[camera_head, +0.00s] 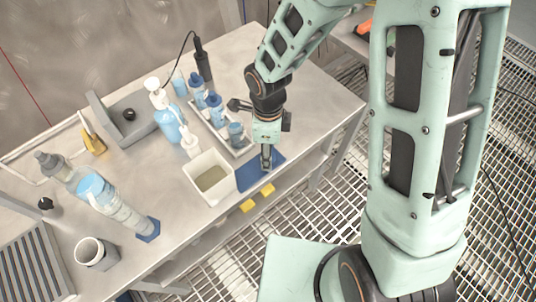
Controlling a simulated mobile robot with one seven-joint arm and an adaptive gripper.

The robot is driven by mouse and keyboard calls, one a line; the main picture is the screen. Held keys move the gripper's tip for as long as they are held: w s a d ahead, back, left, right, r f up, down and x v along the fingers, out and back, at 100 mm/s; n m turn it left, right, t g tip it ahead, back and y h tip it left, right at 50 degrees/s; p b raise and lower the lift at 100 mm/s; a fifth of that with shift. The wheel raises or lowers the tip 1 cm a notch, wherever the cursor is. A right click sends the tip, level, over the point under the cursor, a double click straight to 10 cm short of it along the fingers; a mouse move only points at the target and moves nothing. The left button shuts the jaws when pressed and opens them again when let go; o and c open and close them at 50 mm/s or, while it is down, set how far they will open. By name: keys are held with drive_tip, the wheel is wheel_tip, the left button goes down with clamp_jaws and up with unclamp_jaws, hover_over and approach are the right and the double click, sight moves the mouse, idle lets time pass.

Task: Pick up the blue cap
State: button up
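My gripper (266,164) points down over a blue mat (251,177) at the table's front edge. Its fingers look close together, but the view is too small to tell whether they are open or shut, or hold anything. I see no separate loose blue cap; one under or between the fingers would be hidden. Small bottles with blue tops, one at the back (195,79) and one nearer (213,98), stand in a light tray (222,133) behind and left of my gripper. A blue cup-like item (236,131) is at the tray's near end.
An open white bin (193,178) stands just left of the mat. A pump bottle (166,122) is behind it. A tall clear bottle (110,200), a white cup (93,252) and a grey rack (33,262) are at left. The table's right part (320,100) is clear.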

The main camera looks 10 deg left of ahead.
drive_tip(key=c, duration=0.6)
drive_tip(key=shift+r, duration=0.1)
drive_tip(key=shift+r, duration=0.5)
wheel_tip(320, 180, up, 3)
drive_tip(key=shift+f+p, duration=0.15)
drive_tip(key=shift+p, duration=0.75)
drive_tip(key=s+r+p, duration=0.1)
drive_tip(key=s+r, duration=0.3)
drive_tip(key=s, duration=0.3)
drive_tip(key=s+a+r+p, duration=0.1)
drive_tip(key=s+r, duration=0.4)
drive_tip(key=s, duration=0.2)
drive_tip(key=shift+a+r+p, duration=0.15)
drive_tip(key=shift+a+p, duration=0.05)
drive_tip(key=shift+p, duration=0.1)
